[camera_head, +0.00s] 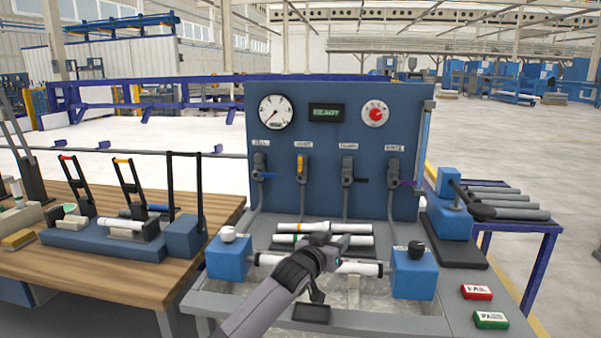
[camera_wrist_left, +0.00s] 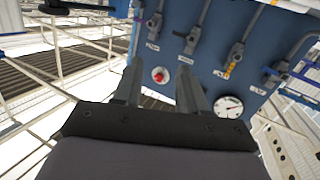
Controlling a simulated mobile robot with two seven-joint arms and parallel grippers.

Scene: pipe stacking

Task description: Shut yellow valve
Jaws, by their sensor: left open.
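The yellow valve (camera_head: 301,166) is on the blue panel, second from the left in the row. Its yellow handle stands upright, in line with its pipe, while the handles of the other valves lie sideways. It also shows in the left wrist view (camera_wrist_left: 231,68), which sees the panel upside down. My left gripper (camera_head: 320,241) is in front of and below the panel, over the bench, well apart from the valve. In the left wrist view its two fingers (camera_wrist_left: 160,68) are spread with nothing between them. My right gripper is in neither view.
The blue (camera_head: 262,174), black (camera_head: 349,179) and purple (camera_head: 395,182) valves flank the yellow one. White pipes (camera_head: 303,227) lie under my left gripper, between two blue blocks (camera_head: 228,258). A wooden table (camera_head: 120,258) stands left. The space before the valves is clear.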

